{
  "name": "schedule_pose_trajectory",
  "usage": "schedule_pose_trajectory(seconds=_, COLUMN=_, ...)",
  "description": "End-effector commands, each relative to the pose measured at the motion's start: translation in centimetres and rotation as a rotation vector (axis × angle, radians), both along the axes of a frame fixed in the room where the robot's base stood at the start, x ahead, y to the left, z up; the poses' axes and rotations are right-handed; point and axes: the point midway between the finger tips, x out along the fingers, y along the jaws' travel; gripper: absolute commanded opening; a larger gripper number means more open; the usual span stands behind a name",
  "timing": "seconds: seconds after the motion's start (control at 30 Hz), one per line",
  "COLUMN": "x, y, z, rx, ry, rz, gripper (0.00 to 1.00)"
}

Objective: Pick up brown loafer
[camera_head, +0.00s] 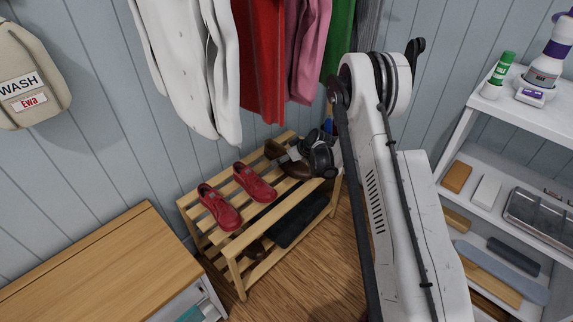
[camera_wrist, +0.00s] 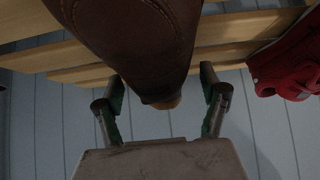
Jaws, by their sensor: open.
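The brown loafer (camera_head: 292,165) sits on the top shelf of the wooden shoe rack (camera_head: 222,240), right of the red shoes, partly hidden by my gripper in the head view. In the wrist view the brown loafer (camera_wrist: 135,35) is large and close, its narrower end pointing down between my fingers. My gripper (camera_wrist: 163,88) is open, with one finger on each side of that end. A gap shows beside each finger, so neither visibly presses on the shoe. In the head view my gripper (camera_head: 318,155) is at the rack's far right end.
Two red shoes (camera_head: 220,207) stand on the rack's top shelf, and one red shoe (camera_wrist: 288,62) shows close by in the wrist view. Clothes (camera_head: 262,60) hang above the rack. A wooden-topped cabinet (camera_head: 95,265) is at left, and white shelves (camera_head: 480,155) are at right.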

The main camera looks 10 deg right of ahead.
Motion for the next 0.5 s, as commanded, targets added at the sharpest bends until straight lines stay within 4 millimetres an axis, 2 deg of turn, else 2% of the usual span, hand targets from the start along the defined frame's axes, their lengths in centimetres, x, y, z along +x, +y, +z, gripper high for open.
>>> schedule_pose_trajectory(seconds=0.03, x=0.45, y=0.28, z=-0.8, rx=0.0, ry=0.0, rz=0.0, gripper=0.75)
schedule_pose_trajectory(seconds=0.1, x=0.82, y=0.55, z=-1.18, rx=0.0, ry=0.0, rz=0.0, gripper=0.75)
schedule_pose_trajectory(seconds=0.33, x=0.96, y=0.62, z=-1.15, rx=0.0, ry=0.0, rz=0.0, gripper=0.75)
schedule_pose_trajectory(seconds=0.5, x=0.96, y=0.61, z=-1.13, rx=0.0, ry=0.0, rz=0.0, gripper=0.54)
